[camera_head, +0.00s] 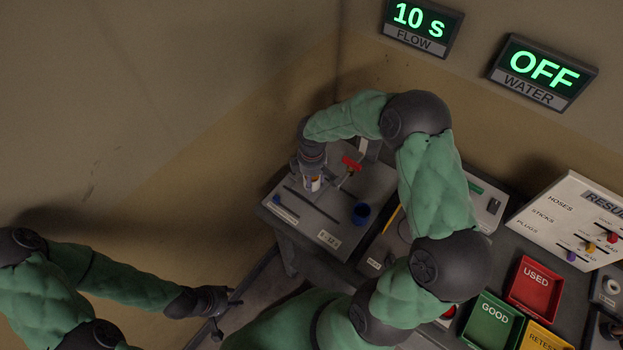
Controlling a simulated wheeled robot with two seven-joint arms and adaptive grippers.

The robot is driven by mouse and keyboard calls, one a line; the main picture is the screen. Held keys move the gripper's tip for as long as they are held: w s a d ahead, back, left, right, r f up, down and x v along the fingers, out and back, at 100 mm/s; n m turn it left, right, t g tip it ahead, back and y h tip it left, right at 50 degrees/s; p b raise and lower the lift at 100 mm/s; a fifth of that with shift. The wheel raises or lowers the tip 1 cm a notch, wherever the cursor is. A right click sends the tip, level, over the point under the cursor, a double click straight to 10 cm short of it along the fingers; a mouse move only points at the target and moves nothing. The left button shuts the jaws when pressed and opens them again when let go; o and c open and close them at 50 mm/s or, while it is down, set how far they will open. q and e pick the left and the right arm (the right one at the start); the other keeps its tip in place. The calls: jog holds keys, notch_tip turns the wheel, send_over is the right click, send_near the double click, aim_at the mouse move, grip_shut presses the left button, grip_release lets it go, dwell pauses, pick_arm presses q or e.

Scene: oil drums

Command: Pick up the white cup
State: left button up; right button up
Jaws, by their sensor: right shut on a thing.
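The white cup (313,184) is a small pale shape with an orange-brown patch, at the back left of the grey bench, mostly hidden by the gripper. My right gripper (311,178) reaches down from above and is shut on the cup. I cannot tell whether the cup touches the bench. My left gripper (229,312) is low at the left, away from the bench, with its fingers spread and nothing between them.
A red-handled valve (351,163) stands right beside the cup. Red used (535,288), green good (492,321) and yellow retest (545,338) trays lie at the right. The water sign (543,72) reads OFF.

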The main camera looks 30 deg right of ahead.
jog(key=shift+r, duration=0.15)
jog(key=shift+r+p, duration=0.35)
jog(key=shift+r, duration=1.15)
jog(key=s+a+r+p, duration=0.2)
jog(key=s+a+r, duration=0.3)
jog(key=s+r, duration=0.4)
jog(key=shift+s+a+r, duration=0.2)
jog(key=shift+s+r, duration=0.1)
jog(key=shift+s, duration=1.5)
jog(key=shift+s, duration=0.1)
